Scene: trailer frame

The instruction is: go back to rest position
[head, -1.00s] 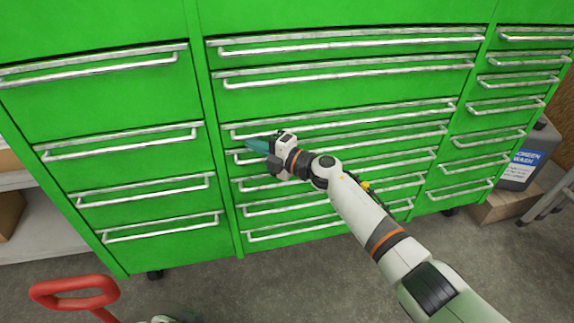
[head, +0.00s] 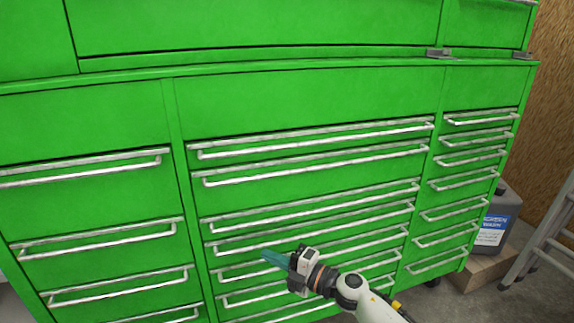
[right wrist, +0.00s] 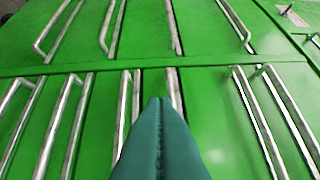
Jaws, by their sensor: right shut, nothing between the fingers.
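My right gripper (head: 268,257) comes in from the lower right in the head view, in front of the middle column of drawers. Its teal fingers are closed together and empty. They also show in the right wrist view (right wrist: 158,104), pointing at the cabinet front near the drawer handles. I cannot tell whether the tips touch the cabinet. The green tool cabinet (head: 300,105) fills most of the head view, and its visible drawers look shut. My left gripper is not in view.
A dark container with a "Screen Wash" label (head: 492,230) stands on a cardboard box (head: 487,268) at the right. A metal ladder (head: 550,245) leans beside it. Grey floor (head: 455,300) shows at the lower right.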

